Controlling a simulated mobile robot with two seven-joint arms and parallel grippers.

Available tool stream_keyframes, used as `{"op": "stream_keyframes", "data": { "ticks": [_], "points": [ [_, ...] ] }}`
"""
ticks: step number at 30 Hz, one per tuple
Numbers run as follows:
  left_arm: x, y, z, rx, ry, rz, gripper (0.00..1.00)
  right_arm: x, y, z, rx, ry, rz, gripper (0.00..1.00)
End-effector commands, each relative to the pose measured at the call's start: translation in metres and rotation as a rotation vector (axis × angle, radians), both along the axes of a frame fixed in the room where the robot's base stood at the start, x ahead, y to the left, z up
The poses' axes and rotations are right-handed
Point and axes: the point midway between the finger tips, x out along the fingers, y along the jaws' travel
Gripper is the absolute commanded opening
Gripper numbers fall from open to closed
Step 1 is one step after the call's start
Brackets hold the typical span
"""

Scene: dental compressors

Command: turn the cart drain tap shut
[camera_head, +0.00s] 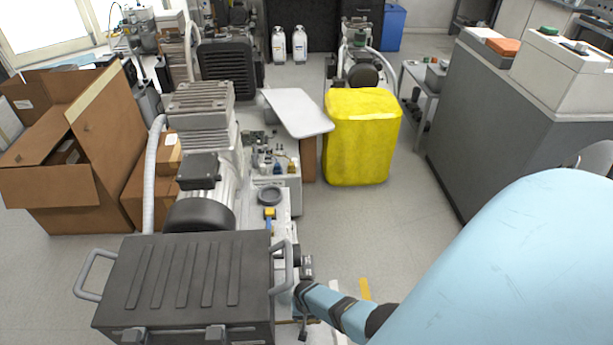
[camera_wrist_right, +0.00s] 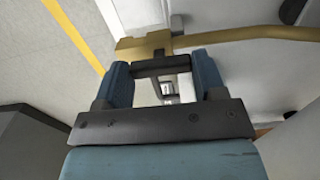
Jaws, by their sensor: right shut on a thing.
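In the right wrist view, the drain tap (camera_wrist_right: 146,45) is a brass-coloured fitting just beyond my fingertips, with a brass pipe (camera_wrist_right: 245,37) running off to the right. My right gripper (camera_wrist_right: 163,72) has its two blue fingers on either side of a dark bar (camera_wrist_right: 160,66) at the tap, and is shut on it; the bar looks like the tap's handle. In the head view, my right gripper (camera_head: 302,292) reaches in from the right, low beside the cart (camera_head: 284,232); the tap cannot be made out there. My left gripper is not in view.
A dark ribbed case (camera_head: 190,285) with side handles stands in front, close to my right gripper. A compressor (camera_head: 205,125) is behind it. A yellow bin (camera_head: 361,140) and grey cabinet (camera_head: 480,120) stand beyond. An open cardboard box (camera_head: 50,200) is at left. Floor between bin and cabinet is clear.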

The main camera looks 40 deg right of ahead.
Motion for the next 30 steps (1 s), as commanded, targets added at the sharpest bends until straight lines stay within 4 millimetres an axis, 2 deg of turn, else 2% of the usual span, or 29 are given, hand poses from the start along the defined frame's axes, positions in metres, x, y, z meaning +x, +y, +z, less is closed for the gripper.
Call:
{"op": "stream_keyframes", "data": {
  "ticks": [13,14,17,26,30],
  "points": [
    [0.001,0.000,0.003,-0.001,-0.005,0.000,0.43,0.000,0.000,0.000,0.000,-0.001,-0.012,0.40],
    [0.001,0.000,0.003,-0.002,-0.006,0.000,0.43,0.000,0.000,0.000,0.000,-0.001,-0.012,0.66],
    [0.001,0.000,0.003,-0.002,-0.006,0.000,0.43,0.000,0.000,0.000,0.000,-0.001,-0.012,0.89],
    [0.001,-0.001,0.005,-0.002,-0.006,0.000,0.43,0.000,0.000,0.003,0.000,-0.001,-0.010,0.89],
    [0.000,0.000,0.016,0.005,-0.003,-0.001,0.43,0.001,0.000,0.022,-0.001,-0.002,-0.010,0.89]
  ]
}}
